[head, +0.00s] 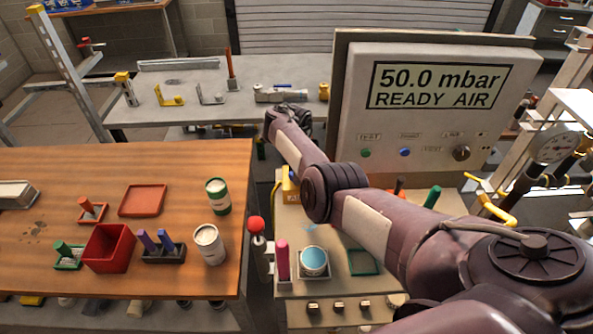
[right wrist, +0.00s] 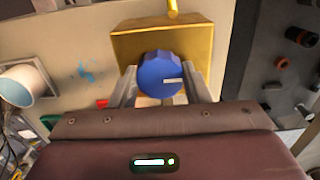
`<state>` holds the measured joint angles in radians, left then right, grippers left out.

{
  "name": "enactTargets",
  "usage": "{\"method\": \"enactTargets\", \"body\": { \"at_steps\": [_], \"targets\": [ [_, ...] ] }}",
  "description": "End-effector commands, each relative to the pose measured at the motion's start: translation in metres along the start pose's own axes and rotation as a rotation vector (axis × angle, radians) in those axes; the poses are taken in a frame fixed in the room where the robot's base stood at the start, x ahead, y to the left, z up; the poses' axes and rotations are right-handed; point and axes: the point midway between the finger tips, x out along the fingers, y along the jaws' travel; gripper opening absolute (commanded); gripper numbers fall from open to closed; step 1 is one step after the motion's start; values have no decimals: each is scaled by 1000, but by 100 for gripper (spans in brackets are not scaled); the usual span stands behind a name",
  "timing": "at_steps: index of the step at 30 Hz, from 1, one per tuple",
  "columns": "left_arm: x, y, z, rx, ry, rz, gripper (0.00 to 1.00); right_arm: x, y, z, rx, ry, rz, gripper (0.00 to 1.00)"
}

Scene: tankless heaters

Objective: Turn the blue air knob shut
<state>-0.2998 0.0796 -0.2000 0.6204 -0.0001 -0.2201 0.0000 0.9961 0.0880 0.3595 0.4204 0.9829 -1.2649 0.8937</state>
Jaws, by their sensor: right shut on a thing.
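The blue air knob (right wrist: 158,76) sits on the front of a yellow valve block (right wrist: 185,45) in the right wrist view. A short white mark on the knob's face points right, nearly level. My right gripper (right wrist: 162,84) has one finger on each side of the knob and is shut on it. A panel (head: 440,75) reads "50.0 mbar" and "READY AIR". My left gripper is not in view.
A wooden table (head: 110,165) at left holds cans, a red bin (head: 108,248) and pegs in stands. A red-topped lever (head: 256,226), a pink peg (head: 282,258) and a blue-topped cup (head: 314,261) stand close to the arm. A yellow-handled valve (head: 490,200) is at right.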

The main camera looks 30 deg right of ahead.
Motion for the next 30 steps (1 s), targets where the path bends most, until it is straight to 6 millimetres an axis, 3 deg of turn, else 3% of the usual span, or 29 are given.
{"method": "enactTargets", "body": {
  "at_steps": [4, 5, 9, 20, 30],
  "targets": [
    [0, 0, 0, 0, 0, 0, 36, 1, 0, 0, 1, 0, 1, 20],
    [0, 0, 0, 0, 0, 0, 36, 1, 0, 0, 1, 0, 1, 46],
    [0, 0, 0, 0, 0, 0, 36, 1, 0, 0, 1, 0, 1, 64],
    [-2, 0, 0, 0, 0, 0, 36, -7, -1, 0, 0, 1, -2, 64],
    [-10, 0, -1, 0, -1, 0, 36, -62, -1, 0, 1, 1, -1, 64]
  ]
}}
